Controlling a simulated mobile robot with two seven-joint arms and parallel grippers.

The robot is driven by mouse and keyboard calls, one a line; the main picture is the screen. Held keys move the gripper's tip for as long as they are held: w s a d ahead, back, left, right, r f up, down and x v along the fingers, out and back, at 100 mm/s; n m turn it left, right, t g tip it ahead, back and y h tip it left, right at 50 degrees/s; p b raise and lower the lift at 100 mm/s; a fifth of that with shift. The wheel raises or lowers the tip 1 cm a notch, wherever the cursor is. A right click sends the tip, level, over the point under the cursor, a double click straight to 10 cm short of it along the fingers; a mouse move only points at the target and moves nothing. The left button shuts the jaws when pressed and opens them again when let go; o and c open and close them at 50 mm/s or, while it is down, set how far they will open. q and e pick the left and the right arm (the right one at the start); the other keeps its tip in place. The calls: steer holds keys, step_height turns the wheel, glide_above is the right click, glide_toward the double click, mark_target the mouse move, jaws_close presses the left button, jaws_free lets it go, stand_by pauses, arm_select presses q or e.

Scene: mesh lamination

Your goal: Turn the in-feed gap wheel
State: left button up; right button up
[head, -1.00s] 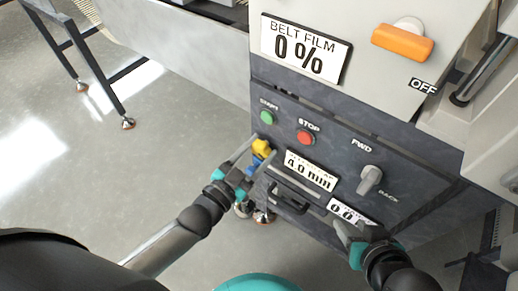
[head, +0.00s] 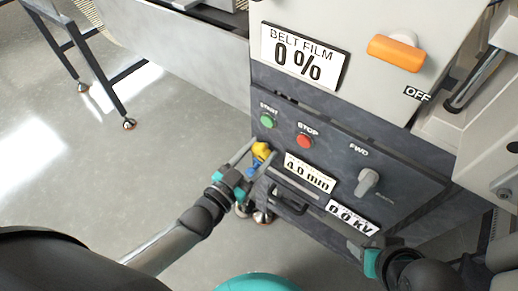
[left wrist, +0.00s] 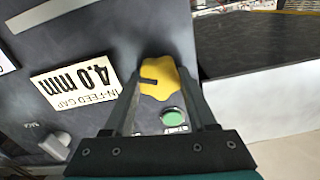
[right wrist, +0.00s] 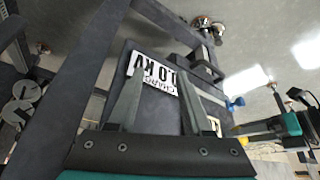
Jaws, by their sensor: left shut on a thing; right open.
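The yellow lobed in-feed gap wheel (head: 261,150) is on the left end of the dark control panel. In the left wrist view the wheel (left wrist: 172,78) sits between the fingers, with a dark slot mark on its face. My left gripper (head: 258,157) is shut on it.
The panel has a green START button (head: 267,120), a red STOP button (head: 304,141) and a grey FWD switch (head: 367,182). A 0.0 kV display (head: 352,217) and a dark handle (head: 288,199) are lower down. Open floor (head: 150,180) lies left.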

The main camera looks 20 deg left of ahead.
arm_select(q)
steer(key=shift+r+n, duration=0.1)
steer(key=shift+n, duration=0.4)
steer(key=n+p, duration=0.1)
steer(key=n, duration=0.2)
steer(key=shift+a+p, duration=0.1)
steer(key=shift+p, duration=0.3)
steer(key=shift+n+p, duration=0.35)
steer(key=shift+n, duration=1.35)
arm_select(e)
steer(key=shift+g, duration=0.6)
steer(key=shift+s+d+f, duration=0.15)
steer(key=shift+f, duration=2.7)
arm_select(q)
steer(key=o, duration=1.4)
steer(key=shift+c, duration=0.2)
steer(key=shift+s+a, duration=0.2)
steer(key=shift+s, duration=0.25)
steer(key=p+v, duration=0.4)
steer(key=v, duration=1)
arm_select(e)
steer(key=s+f+g, duration=0.1)
steer(key=s+f, duration=0.2)
steer(key=f, duration=0.4)
steer(key=shift+d+f, duration=0.2)
steer(key=shift+d, duration=0.05)
